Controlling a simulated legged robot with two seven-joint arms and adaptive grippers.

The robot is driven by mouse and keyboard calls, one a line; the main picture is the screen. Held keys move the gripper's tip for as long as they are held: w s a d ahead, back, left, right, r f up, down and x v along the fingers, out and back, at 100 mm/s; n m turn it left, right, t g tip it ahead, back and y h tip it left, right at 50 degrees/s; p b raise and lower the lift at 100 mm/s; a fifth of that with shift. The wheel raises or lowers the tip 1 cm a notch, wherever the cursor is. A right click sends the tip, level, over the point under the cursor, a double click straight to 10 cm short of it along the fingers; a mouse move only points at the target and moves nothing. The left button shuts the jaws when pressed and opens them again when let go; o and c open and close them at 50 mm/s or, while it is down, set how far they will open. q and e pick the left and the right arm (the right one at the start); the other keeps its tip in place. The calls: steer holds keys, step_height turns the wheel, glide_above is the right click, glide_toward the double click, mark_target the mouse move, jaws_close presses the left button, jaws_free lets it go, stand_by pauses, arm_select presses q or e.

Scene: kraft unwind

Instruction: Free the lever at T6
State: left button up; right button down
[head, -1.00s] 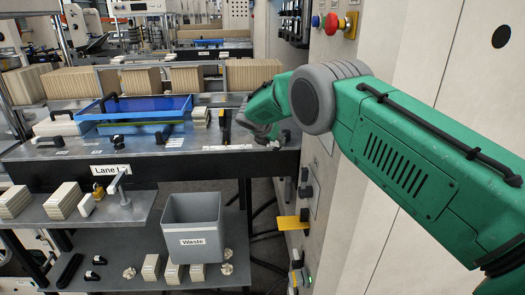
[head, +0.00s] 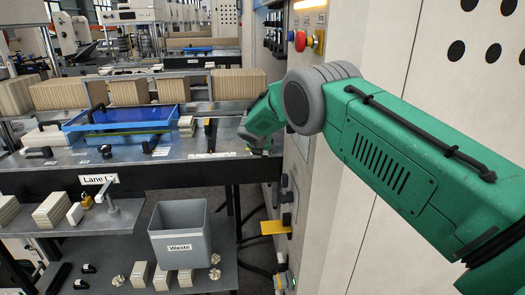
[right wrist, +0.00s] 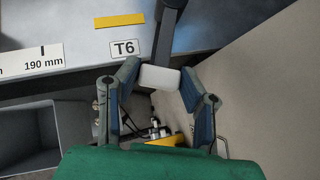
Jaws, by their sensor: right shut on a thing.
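The T6 label (right wrist: 125,48) is on the grey bench edge in the right wrist view. Beside it is a dark lever (right wrist: 168,35) with a pale block-shaped end (right wrist: 159,78). My right gripper (right wrist: 159,72) is shut on this pale end, one blue-padded finger on each side. In the head view my right gripper (head: 258,145) is at the right end of the bench, by the cabinet; its fingers and the lever are too small to make out there. My left gripper is not in view.
The bench (head: 180,172) carries a blue tray (head: 130,120) and stacks of kraft sheets (head: 238,86). A grey waste bin (head: 180,232) stands below. The tall cabinet (head: 345,225) is close on the right, with a red stop button (head: 300,41) and a yellow tab (head: 275,228).

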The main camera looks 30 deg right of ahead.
steer(key=c, duration=1.1)
jaws_free()
steer(key=shift+w+d+r, duration=0.15)
steer(key=shift+w+r, duration=0.05)
steer(key=shift+r, duration=0.2)
steer(key=shift+o, duration=0.3)
steer(key=shift+w+d+f, duration=0.1)
steer(key=shift+f, duration=0.2)
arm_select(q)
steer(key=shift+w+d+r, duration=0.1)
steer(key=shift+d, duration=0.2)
arm_select(e)
steer(key=shift+d+f, duration=0.1)
steer(key=shift+r, duration=0.2)
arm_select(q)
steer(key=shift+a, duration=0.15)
arm_select(e)
steer(key=v, duration=1.1)
steer(key=shift+a, duration=0.25)
steer(key=shift+d, duration=0.1)
